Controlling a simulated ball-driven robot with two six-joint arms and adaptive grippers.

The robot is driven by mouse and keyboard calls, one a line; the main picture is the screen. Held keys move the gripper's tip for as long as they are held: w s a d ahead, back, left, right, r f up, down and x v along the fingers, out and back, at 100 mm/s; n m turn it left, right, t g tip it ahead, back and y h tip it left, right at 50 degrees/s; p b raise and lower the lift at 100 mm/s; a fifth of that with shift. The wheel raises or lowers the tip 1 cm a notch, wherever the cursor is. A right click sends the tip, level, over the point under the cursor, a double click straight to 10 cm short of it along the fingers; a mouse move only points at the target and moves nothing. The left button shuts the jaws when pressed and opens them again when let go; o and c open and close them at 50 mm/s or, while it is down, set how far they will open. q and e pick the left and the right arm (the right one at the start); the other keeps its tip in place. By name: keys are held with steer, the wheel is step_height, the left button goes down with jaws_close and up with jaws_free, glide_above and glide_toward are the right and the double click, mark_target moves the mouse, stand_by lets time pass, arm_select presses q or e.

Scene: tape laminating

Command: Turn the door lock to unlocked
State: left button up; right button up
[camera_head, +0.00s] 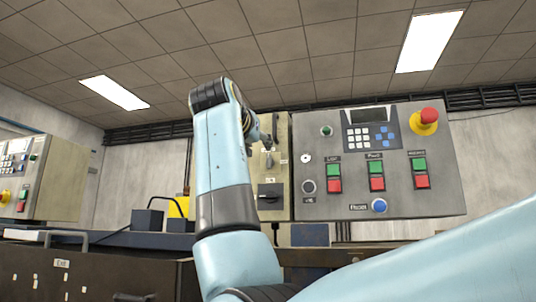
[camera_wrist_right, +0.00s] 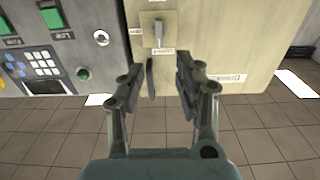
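A narrow beige panel (camera_head: 280,178) stands left of the grey control panel, with a black rotary switch (camera_head: 269,195) low on it and a small metal lever (camera_head: 269,158) higher up. The lever also shows in the right wrist view (camera_wrist_right: 158,34), upside down. I cannot read the labels, so I cannot tell which control is the door lock. My right gripper (camera_head: 262,138) is at the panel's upper part, partly hidden behind its own arm. In the wrist view its fingers (camera_wrist_right: 168,82) are apart, with a thin dark upright piece (camera_wrist_right: 151,79) between them, nearer the left finger. My left gripper is not in view.
The grey control panel (camera_head: 400,195) carries green and red buttons, a blue button (camera_head: 379,206) and a red emergency knob (camera_head: 428,115). Another panel box (camera_head: 55,180) stands at far left. Black boxes (camera_head: 148,220) and a yellow object (camera_head: 179,206) are left of my arm.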

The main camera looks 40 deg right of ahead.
mark_target(268, 157)
steer(key=p+x, duration=0.2)
steer(key=x, duration=0.4)
steer(key=shift+s+r, duration=0.15)
steer(key=p+x, duration=0.1)
steer(key=x, duration=0.2)
steer(key=shift+p, duration=0.35)
steer(key=shift+f, duration=0.2)
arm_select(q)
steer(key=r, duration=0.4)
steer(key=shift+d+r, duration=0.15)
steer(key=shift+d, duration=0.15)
arm_select(e)
steer(key=shift+w+d, duration=0.1)
steer(key=shift+w, duration=0.1)
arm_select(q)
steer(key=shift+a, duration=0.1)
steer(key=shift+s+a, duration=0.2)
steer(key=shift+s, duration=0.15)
arm_select(e)
jaws_close()
